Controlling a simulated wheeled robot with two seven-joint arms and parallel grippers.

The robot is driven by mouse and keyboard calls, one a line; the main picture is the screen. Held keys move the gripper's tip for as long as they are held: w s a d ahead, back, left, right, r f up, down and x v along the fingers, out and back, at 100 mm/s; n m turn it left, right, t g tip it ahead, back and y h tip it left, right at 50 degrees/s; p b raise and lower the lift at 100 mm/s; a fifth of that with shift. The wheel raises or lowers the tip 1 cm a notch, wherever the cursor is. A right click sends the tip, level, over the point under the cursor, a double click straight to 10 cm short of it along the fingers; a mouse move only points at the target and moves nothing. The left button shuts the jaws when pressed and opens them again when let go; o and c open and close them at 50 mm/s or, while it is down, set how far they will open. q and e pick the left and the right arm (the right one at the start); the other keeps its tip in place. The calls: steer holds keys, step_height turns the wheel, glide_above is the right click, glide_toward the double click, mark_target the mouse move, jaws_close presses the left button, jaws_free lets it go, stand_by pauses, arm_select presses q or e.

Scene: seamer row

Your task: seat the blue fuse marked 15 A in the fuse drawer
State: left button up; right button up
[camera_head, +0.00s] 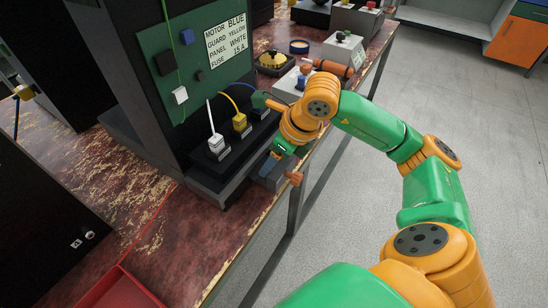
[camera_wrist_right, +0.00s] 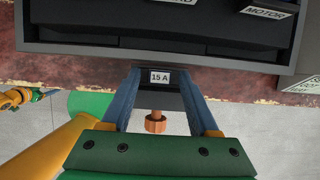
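The fuse drawer, a dark block with a white 15 A label (camera_wrist_right: 160,77) and a copper knob (camera_wrist_right: 155,122), sits at the bench's front edge. In the head view its grey body (camera_head: 272,176) and the knob (camera_head: 295,178) show beside the panel's base. My right gripper (camera_wrist_right: 161,85) is over it with its blue fingers apart, one on each side of the label; the knob shows in the gap. I cannot tell whether the fingers touch the drawer. In the head view this gripper (camera_head: 269,163) is partly covered by its wrist. I cannot make out a separate blue fuse. My left gripper is out of view.
A green panel with a wiring card (camera_head: 226,43) stands behind the gripper. White (camera_head: 216,142) and yellow (camera_head: 240,122) plugs stand on the black ledge. An orange-brown cylinder (camera_head: 334,68) lies on the bench at the back. A red tray (camera_head: 118,290) is front left. Floor right is clear.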

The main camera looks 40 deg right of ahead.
steer(key=shift+r+p, duration=0.3)
steer(key=p+v, duration=0.2)
steer(key=v, duration=0.9)
steer(key=shift+s+r, duration=0.2)
steer(key=shift+r, duration=0.15)
